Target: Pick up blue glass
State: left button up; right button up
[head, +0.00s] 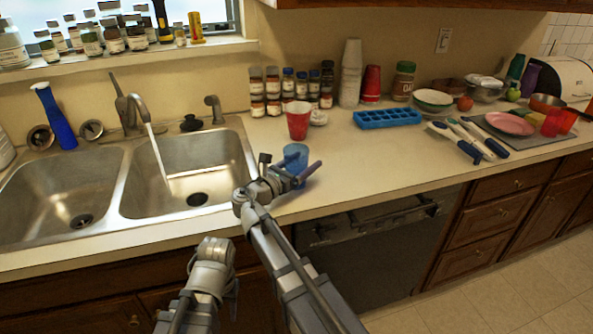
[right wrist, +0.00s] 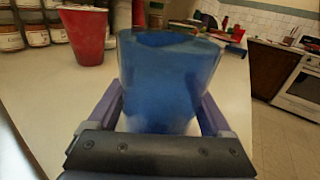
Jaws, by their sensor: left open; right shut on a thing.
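The blue glass (head: 295,154) is upright at the counter's front, right of the sink. My right gripper (head: 291,170) has its purple fingers on both sides of it and is shut on it. In the right wrist view the blue glass (right wrist: 168,85) fills the space between the fingers, its rim facing up. I cannot tell whether its base touches the counter. My left gripper (head: 215,252) is low in front of the sink cabinet, away from the glass, open; its fingertips are hard to make out.
A red cup (head: 298,120) stands just behind the glass. Spice jars (head: 272,90), stacked cups (head: 351,72) and a blue ice tray (head: 387,118) are farther back. The double sink (head: 128,185) with running water is at left. The counter right of the glass is clear.

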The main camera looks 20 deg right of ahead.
jog(key=c, duration=0.4)
jog(key=shift+r, duration=0.1)
notch_tip(320, 180, up, 10)
jog(key=p, duration=1)
jog(key=shift+a, duration=0.15)
